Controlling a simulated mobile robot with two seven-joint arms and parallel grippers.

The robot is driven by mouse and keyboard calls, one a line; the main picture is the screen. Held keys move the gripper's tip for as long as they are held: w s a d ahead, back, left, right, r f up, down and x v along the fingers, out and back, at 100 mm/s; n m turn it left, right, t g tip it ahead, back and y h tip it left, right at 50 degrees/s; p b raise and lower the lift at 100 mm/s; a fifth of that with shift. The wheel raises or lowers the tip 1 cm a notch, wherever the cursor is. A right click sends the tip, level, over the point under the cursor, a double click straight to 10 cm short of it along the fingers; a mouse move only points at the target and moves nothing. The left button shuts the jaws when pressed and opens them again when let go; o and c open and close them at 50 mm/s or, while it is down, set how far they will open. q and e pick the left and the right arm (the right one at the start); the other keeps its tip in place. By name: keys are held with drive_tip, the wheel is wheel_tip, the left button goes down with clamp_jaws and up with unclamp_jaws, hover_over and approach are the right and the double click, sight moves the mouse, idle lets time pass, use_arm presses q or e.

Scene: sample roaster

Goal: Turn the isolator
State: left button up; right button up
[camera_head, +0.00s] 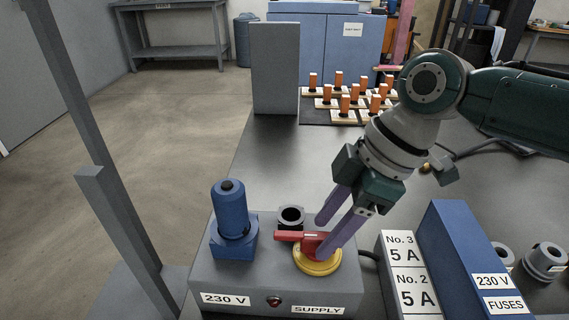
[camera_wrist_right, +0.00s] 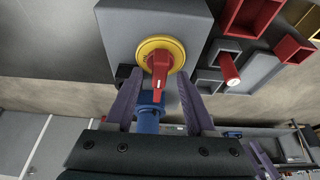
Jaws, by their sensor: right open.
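The isolator is a red handle (camera_head: 290,236) on a round yellow base (camera_head: 317,266), on top of the grey supply box (camera_head: 245,280). In the head view the handle points left. In the right wrist view the red handle (camera_wrist_right: 159,68) stands out against the yellow disc (camera_wrist_right: 172,47). My right gripper (camera_head: 322,238) is open, with its purple fingers down at the isolator. In the right wrist view its fingertips (camera_wrist_right: 159,78) lie on either side of the handle, with gaps visible; I see no clear contact. My left gripper is not in view.
A blue plug (camera_head: 231,212) and a dark round socket (camera_head: 291,217) stand beside the isolator on the box. To the right are white fuse labels (camera_head: 403,255) and a blue fuse box (camera_head: 455,250). Several orange-topped pieces (camera_head: 339,80) stand behind, near a grey upright panel (camera_head: 275,70).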

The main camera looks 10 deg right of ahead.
drive_tip(key=p+v, duration=0.1)
drive_tip(key=v, duration=0.7)
drive_tip(key=shift+p, duration=0.4)
drive_tip(key=s+a+r+m+t+p, duration=0.1)
drive_tip(key=s+a+r+m+p, duration=0.45)
drive_tip(key=s+p, duration=0.6)
drive_tip(key=s+d+r+m+t+h+p, duration=0.1)
drive_tip(key=s+d+r+m+h+p, duration=0.1)
drive_tip(key=s+d+r+m+p, duration=0.4)
drive_tip(key=s+d+r+m+h+p, duration=0.2)
drive_tip(key=s+r+p, duration=0.1)
drive_tip(key=r, duration=0.4)
wheel_tip(320, 180, up, 36)
drive_tip(key=p, duration=3.6)
drive_tip(key=shift+w+n, duration=0.25)
drive_tip(key=shift+n, duration=0.1)
drive_tip(key=shift+d+r, duration=0.1)
drive_tip(key=shift+r, duration=0.05)
